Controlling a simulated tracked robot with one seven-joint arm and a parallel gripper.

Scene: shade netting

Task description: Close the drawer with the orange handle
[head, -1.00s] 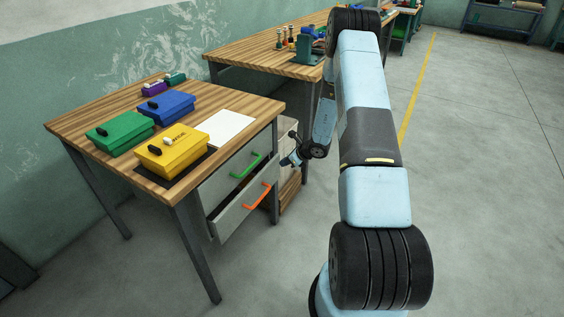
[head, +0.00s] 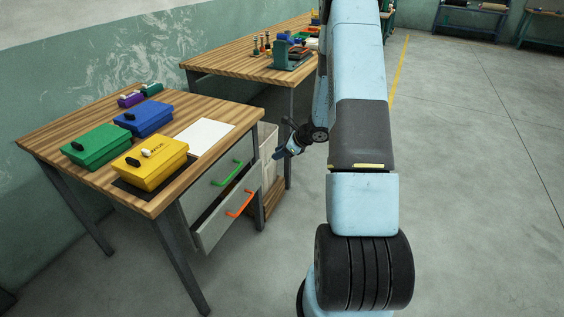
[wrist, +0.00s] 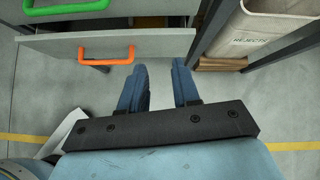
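The drawer with the orange handle (head: 240,204) is the lower one under the near wooden table, and its grey front (head: 212,230) stands out from the upper drawer, showing a dark gap inside. In the wrist view its orange handle (wrist: 107,62) lies ahead and left of the fingers, and its front (wrist: 165,43) crosses the top. My gripper (head: 279,154) hangs to the right of the drawers in the head view. In the wrist view my gripper (wrist: 160,70) has its two blue fingers apart with nothing between them. It appears clear of the handle.
The closed-looking upper drawer has a green handle (head: 228,173). A pale bin marked REJECTS (wrist: 260,28) stands right of the drawers beside a table leg (head: 257,165). Green, blue and yellow boxes sit on the tabletop (head: 50,130). Floor on the right (head: 470,170) is clear.

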